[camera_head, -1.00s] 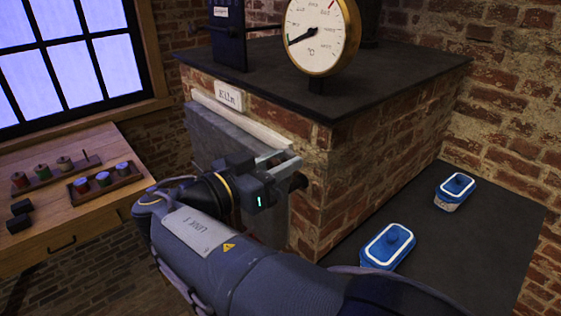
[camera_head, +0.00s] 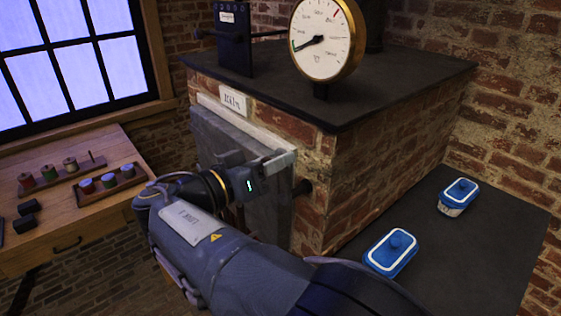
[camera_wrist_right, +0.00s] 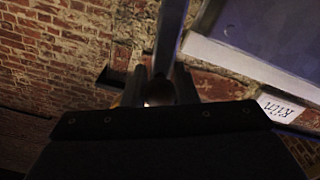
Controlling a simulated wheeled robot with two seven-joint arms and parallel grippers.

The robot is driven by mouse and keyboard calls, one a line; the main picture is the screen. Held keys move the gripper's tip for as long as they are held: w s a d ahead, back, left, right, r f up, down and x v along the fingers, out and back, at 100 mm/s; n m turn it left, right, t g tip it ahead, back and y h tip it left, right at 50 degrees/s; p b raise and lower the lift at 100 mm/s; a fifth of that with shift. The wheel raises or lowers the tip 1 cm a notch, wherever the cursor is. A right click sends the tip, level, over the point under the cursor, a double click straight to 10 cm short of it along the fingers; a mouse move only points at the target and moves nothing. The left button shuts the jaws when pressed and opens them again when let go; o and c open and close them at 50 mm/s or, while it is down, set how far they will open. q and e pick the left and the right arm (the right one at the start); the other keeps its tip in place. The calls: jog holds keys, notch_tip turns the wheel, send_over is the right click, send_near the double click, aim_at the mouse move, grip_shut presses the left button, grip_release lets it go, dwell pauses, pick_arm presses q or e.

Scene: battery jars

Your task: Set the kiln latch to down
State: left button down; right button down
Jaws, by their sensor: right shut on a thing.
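The brick kiln (camera_head: 385,145) has a grey door (camera_head: 212,138) on its front, under a "Kiln" label (camera_head: 233,101). My right gripper (camera_head: 281,162) is in front of the door's right edge. A dark round stub (camera_head: 303,187) sticks out of the brick just right of it. In the right wrist view a dark bar (camera_wrist_right: 172,30), which looks like the kiln latch, runs down between the fingers of my right gripper (camera_wrist_right: 167,82), shut on it. The latch is mostly hidden by the gripper in the head view, so its setting is unclear. My left gripper is out of view.
A round dial gauge (camera_head: 322,40) and a dark box (camera_head: 234,40) stand on the kiln top. Two blue lidded jars (camera_head: 390,252) (camera_head: 458,196) sit on a dark surface at right. A wooden bench (camera_head: 40,245) with spools and small jars is at left.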

jog(key=shift+w+a+f+n+p, duration=0.3)
jog(key=shift+w+n, duration=0.2)
jog(key=shift+n, duration=0.3)
jog(key=shift+w+a+f+n+p, duration=0.1)
jog(key=shift+w+a+n+p, duration=0.1)
jog(key=shift+w+a+n, duration=0.45)
jog(key=shift+s+d+n, duration=0.15)
jog(key=shift+d+n, duration=0.05)
jog(key=shift+n, duration=0.05)
jog(key=c, duration=1.1)
grip_release()
jog(key=shift+c, duration=0.2)
jog(key=b+v, duration=0.1)
jog(key=v, duration=0.7)
